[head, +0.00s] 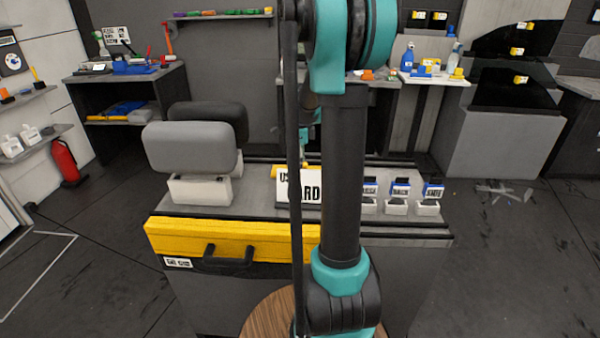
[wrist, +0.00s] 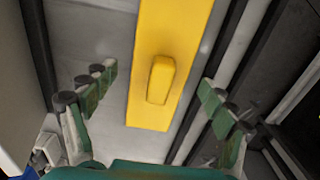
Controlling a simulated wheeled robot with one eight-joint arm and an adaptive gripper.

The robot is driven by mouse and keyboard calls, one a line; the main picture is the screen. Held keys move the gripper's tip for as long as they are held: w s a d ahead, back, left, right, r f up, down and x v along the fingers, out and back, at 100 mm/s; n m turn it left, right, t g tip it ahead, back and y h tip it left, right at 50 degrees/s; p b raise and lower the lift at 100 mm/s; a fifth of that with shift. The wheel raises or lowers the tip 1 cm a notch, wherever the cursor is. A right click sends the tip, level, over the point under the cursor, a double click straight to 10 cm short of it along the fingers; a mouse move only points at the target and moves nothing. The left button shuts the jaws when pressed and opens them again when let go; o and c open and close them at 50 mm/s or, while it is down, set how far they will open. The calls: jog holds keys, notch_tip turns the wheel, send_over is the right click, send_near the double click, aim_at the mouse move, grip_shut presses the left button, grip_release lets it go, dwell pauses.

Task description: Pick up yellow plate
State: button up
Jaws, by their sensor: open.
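The yellow plate (wrist: 155,25) lies on a grey worktop in the wrist view, a long flat strip with a raised yellow block (wrist: 161,80) on it. In the head view only a small yellow piece of it (head: 289,171) shows beside my arm, behind a white sign. My gripper (wrist: 157,80) is open and empty. Its green fingers stand apart on the left and right of the plate, with the raised block between them in the picture. No contact with the plate is visible. In the head view my arm hides most of the gripper.
A white lettered sign (head: 303,187) stands at the workbench's near side. Small white holders with blue labelled items (head: 396,199) are to its right, grey padded blocks (head: 188,148) to its left. A yellow drawer front (head: 225,233) with a black handle is below.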

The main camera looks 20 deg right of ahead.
jog(key=shift+s, duration=0.1)
jog(key=c, duration=1.4)
